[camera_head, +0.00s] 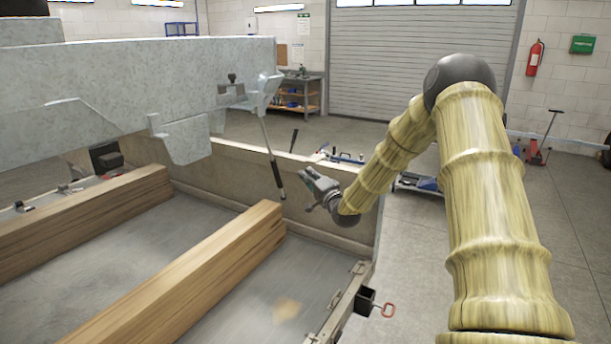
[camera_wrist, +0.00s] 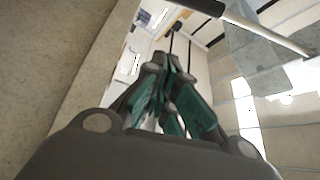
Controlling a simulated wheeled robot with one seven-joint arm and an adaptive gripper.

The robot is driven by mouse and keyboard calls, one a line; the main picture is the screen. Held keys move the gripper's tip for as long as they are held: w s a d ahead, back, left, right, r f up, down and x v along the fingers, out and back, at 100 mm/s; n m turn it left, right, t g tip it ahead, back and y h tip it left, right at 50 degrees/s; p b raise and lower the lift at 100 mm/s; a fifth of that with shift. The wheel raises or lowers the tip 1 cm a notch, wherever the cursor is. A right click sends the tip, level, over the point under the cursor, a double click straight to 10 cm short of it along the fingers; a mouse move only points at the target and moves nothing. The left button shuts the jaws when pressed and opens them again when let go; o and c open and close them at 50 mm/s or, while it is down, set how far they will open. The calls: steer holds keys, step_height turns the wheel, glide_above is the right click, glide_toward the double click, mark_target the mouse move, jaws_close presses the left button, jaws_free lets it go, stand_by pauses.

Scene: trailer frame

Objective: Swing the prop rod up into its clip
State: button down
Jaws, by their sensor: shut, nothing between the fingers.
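The prop rod (camera_head: 267,143) hangs down, slightly tilted, from the right end of the raised grey panel (camera_head: 180,75). Its lower end has a black grip (camera_head: 277,175) and hangs free above the trailer bed. In the wrist view the pale rod (camera_wrist: 262,31) crosses the top right, its black grip (camera_wrist: 208,5) at the top edge. My gripper (camera_head: 306,179) is just right of the grip, apart from it. In the wrist view the teal-padded fingers (camera_wrist: 163,66) are shut and empty. A small dark fitting (camera_head: 232,79) sits on the panel; I cannot tell whether it is the clip.
The trailer's side wall (camera_head: 235,163) runs behind the rod and my gripper. Timber beams (camera_head: 200,268) lie across the bed below. A metal rail (camera_head: 340,300) and a square tube with a red-handled pin (camera_head: 386,310) are at the front right. Open air surrounds the rod's lower end.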

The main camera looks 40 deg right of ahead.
steer(key=w+a+p, duration=0.3)
steer(key=w+p, duration=0.1)
steer(key=w, duration=0.3)
steer(key=shift+w+f, duration=0.15)
steer(key=shift+w, duration=0.05)
stand_by(0.4)
steer(key=shift+a, duration=0.1)
